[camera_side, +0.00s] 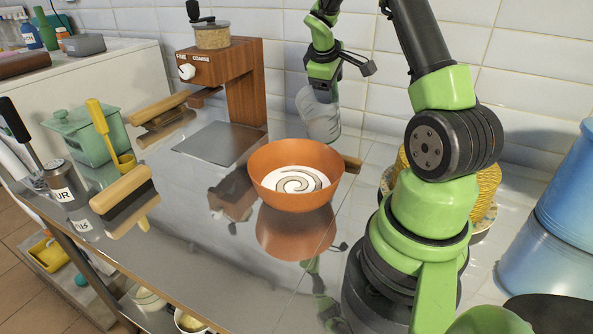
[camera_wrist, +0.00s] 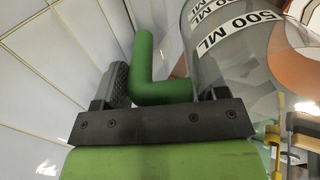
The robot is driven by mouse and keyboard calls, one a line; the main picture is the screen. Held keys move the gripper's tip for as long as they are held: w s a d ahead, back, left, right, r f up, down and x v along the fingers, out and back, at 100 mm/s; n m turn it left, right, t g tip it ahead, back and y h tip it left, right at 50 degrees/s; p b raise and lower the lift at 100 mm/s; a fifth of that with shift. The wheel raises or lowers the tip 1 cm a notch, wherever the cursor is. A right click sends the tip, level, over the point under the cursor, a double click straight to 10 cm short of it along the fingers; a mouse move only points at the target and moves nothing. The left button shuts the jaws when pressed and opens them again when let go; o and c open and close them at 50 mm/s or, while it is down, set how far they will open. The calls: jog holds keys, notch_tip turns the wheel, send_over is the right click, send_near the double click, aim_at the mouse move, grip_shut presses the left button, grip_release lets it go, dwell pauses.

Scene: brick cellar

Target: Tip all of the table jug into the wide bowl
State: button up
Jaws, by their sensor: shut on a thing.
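The table jug (camera_side: 319,116) is a clear vessel; in the wrist view the jug (camera_wrist: 225,40) carries 500 ML labels and a green handle (camera_wrist: 145,65). My gripper (camera_side: 322,84) is shut on that handle, also in the wrist view (camera_wrist: 160,88). The jug hangs above the counter, behind and slightly right of the wide bowl, and looks a little tilted. I cannot tell how much is in it. The wide bowl (camera_side: 270,180) is orange and stands upright on the counter. Its inside shows white with a dark spiral; I cannot tell whether this is decoration or contents.
A wooden grinder (camera_side: 246,85) stands behind left. A green lidded box (camera_side: 85,135), a yellow ladle (camera_side: 100,118) and a wooden-handled brush (camera_side: 122,190) are at left. A yellow stack (camera_side: 488,185) is beside my base. The metal counter (camera_side: 215,255) is clear in front.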

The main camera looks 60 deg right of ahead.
jog(key=d+f+y, duration=0.1)
jog(key=f, duration=0.1)
jog(key=d+f+y+b, duration=0.1)
jog(key=d+f+y, duration=0.1)
jog(key=shift+d+f, duration=0.2)
jog(key=shift+f, duration=0.05)
jog(key=shift+d+f+y+b, duration=0.65)
jog(key=shift+f+y, duration=0.25)
jog(key=shift+y, duration=0.2)
notch_tip(320, 180, up, 6)
jog(key=shift+w+f, duration=0.1)
jog(key=shift+w+a, duration=0.1)
jog(key=w+a+r, duration=0.2)
jog(key=w+a, duration=0.4)
jog(key=a, duration=0.4)
jog(key=s+a+r, duration=0.1)
jog(key=a+r, duration=0.1)
jog(key=a, duration=2.4)
jog(key=shift+s+r, duration=0.2)
jog(key=shift+s, duration=0.05)
